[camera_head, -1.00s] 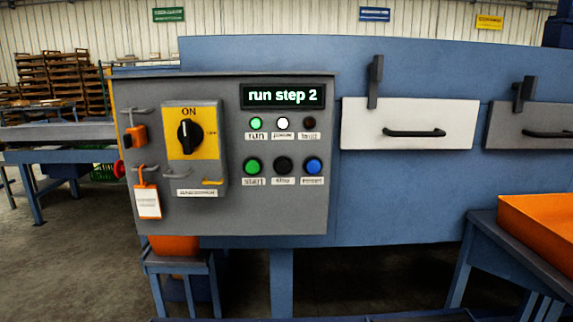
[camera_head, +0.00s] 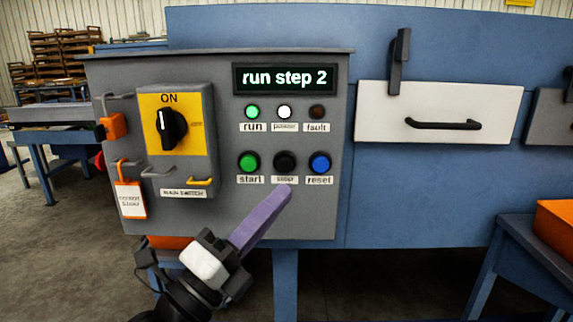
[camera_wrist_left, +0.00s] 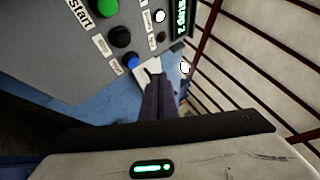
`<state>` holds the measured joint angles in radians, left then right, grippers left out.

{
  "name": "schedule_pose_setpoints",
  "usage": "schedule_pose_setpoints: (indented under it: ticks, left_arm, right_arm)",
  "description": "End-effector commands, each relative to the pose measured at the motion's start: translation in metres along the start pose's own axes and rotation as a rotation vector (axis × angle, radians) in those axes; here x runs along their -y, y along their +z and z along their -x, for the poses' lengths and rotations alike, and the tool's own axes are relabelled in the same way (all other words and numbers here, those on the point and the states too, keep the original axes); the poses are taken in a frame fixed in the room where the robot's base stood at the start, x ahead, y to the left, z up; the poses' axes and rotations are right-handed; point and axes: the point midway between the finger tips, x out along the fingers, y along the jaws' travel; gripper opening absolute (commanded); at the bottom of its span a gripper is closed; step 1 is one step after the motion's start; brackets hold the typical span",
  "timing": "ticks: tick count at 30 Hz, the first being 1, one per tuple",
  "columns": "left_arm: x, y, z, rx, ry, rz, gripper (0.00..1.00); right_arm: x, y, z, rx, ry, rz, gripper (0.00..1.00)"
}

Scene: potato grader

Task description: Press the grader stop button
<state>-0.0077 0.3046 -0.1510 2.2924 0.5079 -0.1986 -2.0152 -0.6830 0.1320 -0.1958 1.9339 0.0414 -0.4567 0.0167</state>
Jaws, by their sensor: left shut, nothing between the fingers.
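The black stop button (camera_head: 284,162) sits on the grey control panel (camera_head: 225,215), between the green start button (camera_head: 248,162) and the blue reset button (camera_head: 319,163). I cannot tell how far the tips are from the panel. My right gripper is not in view.
The display (camera_head: 285,78) reads "run step 2", and the run lamp (camera_head: 252,112) glows green. A yellow main switch (camera_head: 172,125) stands at ON, with padlocks and a tag (camera_head: 131,200) to its left. An orange tray (camera_head: 555,230) stands at the right.

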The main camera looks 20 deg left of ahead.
Motion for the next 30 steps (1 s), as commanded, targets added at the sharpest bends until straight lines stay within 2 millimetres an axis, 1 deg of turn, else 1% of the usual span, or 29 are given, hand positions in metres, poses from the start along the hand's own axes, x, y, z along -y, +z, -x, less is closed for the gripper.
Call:
schedule_pose_setpoints:
  ticks: [7,11,24,30]
  left_arm:
    - [-0.002,0.000,0.000,0.000,0.002,0.002,0.00]
    - [-0.006,0.004,-0.005,0.001,0.002,0.003,0.00]
    - [-0.037,0.033,-0.045,0.001,0.003,0.001,0.00]
    - [-0.045,0.041,-0.057,-0.001,0.003,0.003,0.00]
  right_arm:
    - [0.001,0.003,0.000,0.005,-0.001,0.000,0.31]
    - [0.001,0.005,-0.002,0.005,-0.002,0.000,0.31]
    - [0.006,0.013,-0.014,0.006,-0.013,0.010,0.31]
    - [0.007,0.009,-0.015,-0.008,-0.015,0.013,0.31]
